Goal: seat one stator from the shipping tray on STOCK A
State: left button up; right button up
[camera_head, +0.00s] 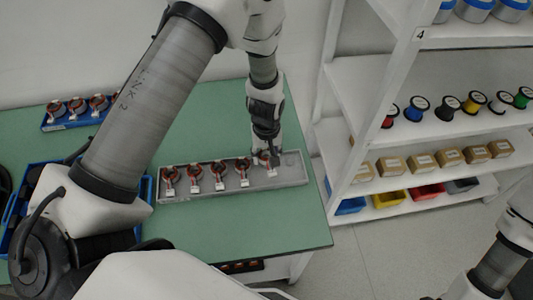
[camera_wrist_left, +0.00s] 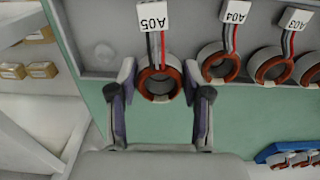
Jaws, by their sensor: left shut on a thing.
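A long grey tray (camera_head: 292,171) lies on the green table and holds a row of red-and-grey ring stators (camera_head: 220,175) with white tags. My left gripper (camera_head: 266,155) reaches down to the rightmost stator in this row. In the left wrist view the gripper (camera_wrist_left: 160,95) has its fingers on both sides of the stator tagged A05 (camera_wrist_left: 158,84), shut on it. Stators A04 (camera_wrist_left: 218,62) and A03 (camera_wrist_left: 272,66) sit beside it. A blue tray (camera_head: 70,122) at the back left also holds several stators. No label reading STOCK A is legible.
A blue bin (camera_head: 147,190) stands at the table's left, partly behind my arm. White shelves (camera_head: 345,75) at the right hold spools (camera_head: 447,108), boxes (camera_head: 421,162) and coloured bins (camera_head: 427,191). The green table (camera_head: 250,220) is clear in front of the grey tray.

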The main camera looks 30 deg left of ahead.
pick_arm(q)
jog(key=shift+f, duration=0.45)
jog(key=shift+f+b, duration=0.1)
jog(key=shift+b, duration=0.25)
jog(key=shift+f, duration=0.25)
jog(key=shift+f+b, duration=0.3)
jog(key=shift+s+d+f, duration=0.1)
jog(key=shift+f, duration=0.1)
jog(key=o, duration=1.1)
